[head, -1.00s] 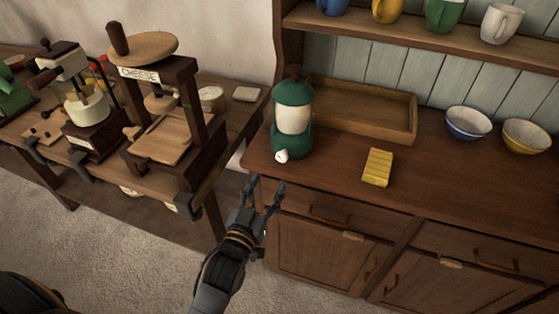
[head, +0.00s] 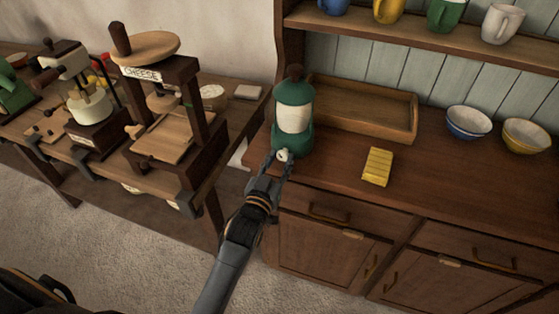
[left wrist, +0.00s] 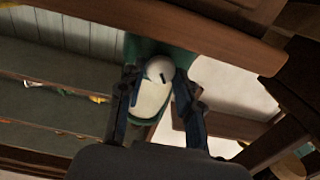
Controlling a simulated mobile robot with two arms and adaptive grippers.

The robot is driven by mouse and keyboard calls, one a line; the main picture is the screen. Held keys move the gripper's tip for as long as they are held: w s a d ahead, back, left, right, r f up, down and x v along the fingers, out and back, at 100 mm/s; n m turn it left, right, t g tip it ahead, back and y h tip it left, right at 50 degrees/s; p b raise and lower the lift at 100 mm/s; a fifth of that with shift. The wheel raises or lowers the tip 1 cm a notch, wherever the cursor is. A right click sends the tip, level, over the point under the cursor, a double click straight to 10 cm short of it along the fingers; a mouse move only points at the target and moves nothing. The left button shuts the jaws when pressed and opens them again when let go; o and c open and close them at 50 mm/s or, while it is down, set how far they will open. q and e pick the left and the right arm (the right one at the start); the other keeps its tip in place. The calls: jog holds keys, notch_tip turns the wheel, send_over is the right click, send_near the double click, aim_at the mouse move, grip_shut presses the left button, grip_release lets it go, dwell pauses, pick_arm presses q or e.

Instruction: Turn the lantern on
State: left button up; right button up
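The green lantern (head: 293,116) with a cream glass stands upright at the left end of the wooden dresser top. Its white knob (head: 284,155) sticks out low on its front. My left gripper (head: 277,157) is at the knob, with its two fingers apart on either side of it. In the left wrist view the white knob (left wrist: 160,69) sits between the open fingertips (left wrist: 158,82), with the lantern (left wrist: 150,98) behind. I cannot tell whether the fingers touch the knob. My right gripper is not in view.
A wooden tray (head: 345,119) stands behind and right of the lantern. A yellow block (head: 377,167) lies to the right, with a blue bowl (head: 468,122) and yellow bowl (head: 527,135) farther right. A cheese press (head: 165,125) stands on the left table.

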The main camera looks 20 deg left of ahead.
pick_arm(q)
grip_shut()
jog(key=n+p, duration=0.2)
jog(key=n, duration=0.2)
jog(key=shift+r, duration=0.1)
jog(key=n+p, duration=0.1)
jog(key=n, duration=0.3)
jog(key=shift+a, duration=0.1)
jog(key=shift+n+p, duration=0.5)
jog(key=shift+n, duration=0.8)
